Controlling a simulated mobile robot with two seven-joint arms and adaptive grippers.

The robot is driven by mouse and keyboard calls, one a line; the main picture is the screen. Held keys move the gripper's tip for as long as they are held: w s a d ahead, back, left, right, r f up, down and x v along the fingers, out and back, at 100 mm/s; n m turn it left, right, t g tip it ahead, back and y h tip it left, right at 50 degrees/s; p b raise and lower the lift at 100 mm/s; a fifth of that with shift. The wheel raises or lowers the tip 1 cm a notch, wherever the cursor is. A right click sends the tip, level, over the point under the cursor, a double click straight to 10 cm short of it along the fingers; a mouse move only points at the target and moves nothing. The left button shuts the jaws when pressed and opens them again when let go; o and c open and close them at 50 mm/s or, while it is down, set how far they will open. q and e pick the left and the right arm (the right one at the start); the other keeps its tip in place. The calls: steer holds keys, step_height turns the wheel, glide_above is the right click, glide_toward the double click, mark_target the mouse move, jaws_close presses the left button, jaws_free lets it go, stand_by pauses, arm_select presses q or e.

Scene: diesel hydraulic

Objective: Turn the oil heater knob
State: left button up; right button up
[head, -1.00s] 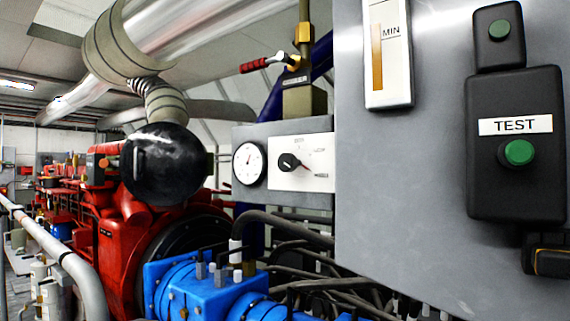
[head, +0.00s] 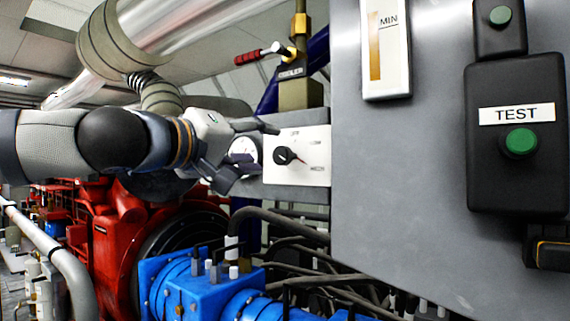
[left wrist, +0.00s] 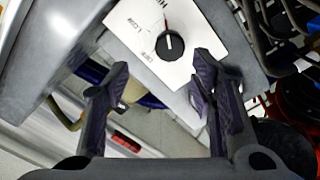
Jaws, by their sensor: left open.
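The oil heater knob (head: 287,155) is a black pointer knob on a white panel (head: 313,150) with printed settings. In the left wrist view the knob (left wrist: 169,42) sits top centre, with its pointer line running up and down in the picture. The panel (left wrist: 203,38) shows around it with several labels. My right gripper is not in view.
A large grey cabinet (head: 430,200) with a green TEST button (head: 520,142) stands close on the right. A red-handled valve lever (head: 262,53) is above the panel. Blue machinery (head: 205,290) and dark hoses lie below. A red engine (head: 115,235) is at the left.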

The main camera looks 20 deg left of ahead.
mark_target(280, 159)
arm_select(q)
steer(key=w, duration=0.2)
steer(key=w+d+f+b, duration=0.1)
steer(key=w, duration=0.2)
steer(key=w+d+f, duration=0.1)
steer(key=w, duration=0.1)
steer(key=shift+w+d+b, duration=0.25)
steer(key=shift+b, duration=0.1)
steer(key=shift+w+d+r, duration=0.1)
steer(key=shift+w+r, duration=0.05)
steer(key=shift+r, duration=0.2)
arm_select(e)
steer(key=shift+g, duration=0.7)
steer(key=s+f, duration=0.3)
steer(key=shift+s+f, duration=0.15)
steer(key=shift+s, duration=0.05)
arm_select(q)
steer(key=c, duration=1.2)
